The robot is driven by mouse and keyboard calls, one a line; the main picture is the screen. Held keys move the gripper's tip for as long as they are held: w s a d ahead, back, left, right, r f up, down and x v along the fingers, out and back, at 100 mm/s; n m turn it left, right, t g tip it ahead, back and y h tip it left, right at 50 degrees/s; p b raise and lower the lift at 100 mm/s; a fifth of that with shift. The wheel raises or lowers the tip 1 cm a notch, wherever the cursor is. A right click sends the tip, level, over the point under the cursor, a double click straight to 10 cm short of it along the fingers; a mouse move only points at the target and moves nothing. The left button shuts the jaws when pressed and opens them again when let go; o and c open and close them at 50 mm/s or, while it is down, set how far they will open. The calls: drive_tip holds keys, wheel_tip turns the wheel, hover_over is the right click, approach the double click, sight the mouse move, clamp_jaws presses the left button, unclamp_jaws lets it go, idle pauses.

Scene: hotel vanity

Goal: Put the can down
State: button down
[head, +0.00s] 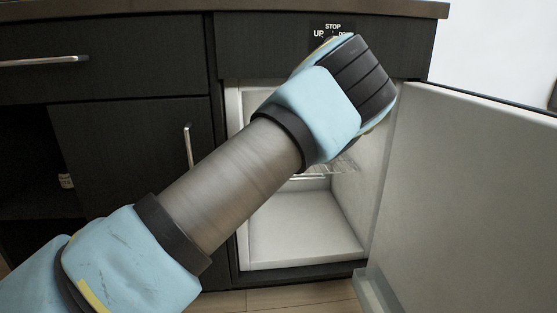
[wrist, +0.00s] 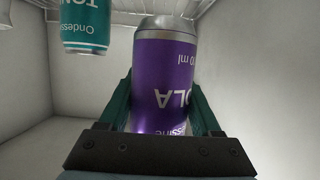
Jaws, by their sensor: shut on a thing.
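A purple can (wrist: 165,85) with a silver end is between the two green fingers of my gripper (wrist: 166,100) in the wrist view. The fingers are shut on its sides. The can appears inside a white-walled mini fridge, and its lettering shows upside down. What lies under the can is hidden, so I cannot tell if it touches a surface. In the head view my arm reaches into the open fridge (head: 300,235); the gripper and the can are hidden behind my arm there.
A teal can (wrist: 86,25) is at the upper left of the wrist view, near a wire shelf (wrist: 200,8). The fridge door (head: 470,190) stands open on the right. Dark cabinets (head: 130,140) with metal handles are on the left. The fridge floor looks bare.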

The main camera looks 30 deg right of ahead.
wheel_tip(320, 180, down, 8)
drive_tip(key=b, duration=0.2)
drive_tip(key=shift+b, duration=0.4)
drive_tip(key=shift+c, duration=0.4)
unclamp_jaws()
drive_tip(key=p+v, duration=0.3)
drive_tip(key=v, duration=0.9)
drive_tip(key=shift+p, duration=0.35)
drive_tip(key=shift+s, duration=0.1)
